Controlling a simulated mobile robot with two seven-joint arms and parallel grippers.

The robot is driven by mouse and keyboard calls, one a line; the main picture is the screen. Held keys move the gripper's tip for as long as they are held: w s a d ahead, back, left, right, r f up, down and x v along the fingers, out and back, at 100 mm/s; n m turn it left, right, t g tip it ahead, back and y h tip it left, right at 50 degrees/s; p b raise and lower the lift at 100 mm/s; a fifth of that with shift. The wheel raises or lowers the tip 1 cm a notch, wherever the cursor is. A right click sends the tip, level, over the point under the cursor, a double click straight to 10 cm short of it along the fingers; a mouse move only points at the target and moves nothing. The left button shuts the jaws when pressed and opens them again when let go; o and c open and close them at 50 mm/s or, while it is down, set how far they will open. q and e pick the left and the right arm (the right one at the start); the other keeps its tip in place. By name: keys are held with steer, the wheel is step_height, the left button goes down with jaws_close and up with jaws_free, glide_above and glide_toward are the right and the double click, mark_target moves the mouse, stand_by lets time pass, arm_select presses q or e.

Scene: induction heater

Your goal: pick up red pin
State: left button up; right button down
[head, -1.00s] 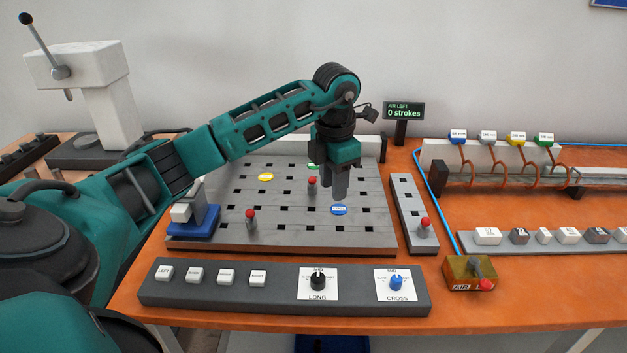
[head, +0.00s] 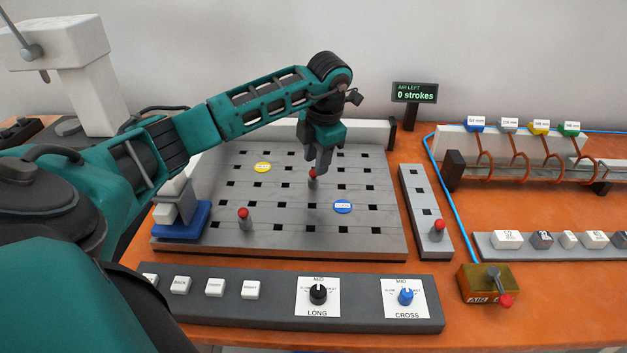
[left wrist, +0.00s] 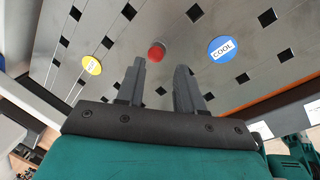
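Several pins with red round tops and grey bodies show in the head view. One red pin (head: 313,178) stands upright mid-plate on the grey slotted plate (head: 290,238); its red top also shows in the left wrist view (left wrist: 156,53). A second red pin (head: 244,220) stands near the plate's front left, and a third (head: 438,230) on the narrow side strip. My left gripper (head: 322,168) points down close to the middle pin. In the left wrist view its fingers (left wrist: 160,68) are apart, with the red top just beyond the tips. My right gripper is not in view.
A yellow disc (head: 263,167) and a blue disc (head: 343,206) lie on the plate. A control panel (head: 280,310) with buttons and knobs lies in front. A brass box with a red-tipped lever (head: 488,284) stands at right, copper coils (head: 515,165) behind.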

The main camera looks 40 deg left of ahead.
mark_target(314, 177)
arm_select(q)
steer(key=f, duration=0.4)
steer(key=a+f, duration=0.1)
steer(key=shift+w+a+f, duration=0.1)
steer(key=shift+w+f, duration=0.2)
steer(key=shift+f, duration=0.1)
steer(key=shift+r, duration=0.1)
jaws_close()
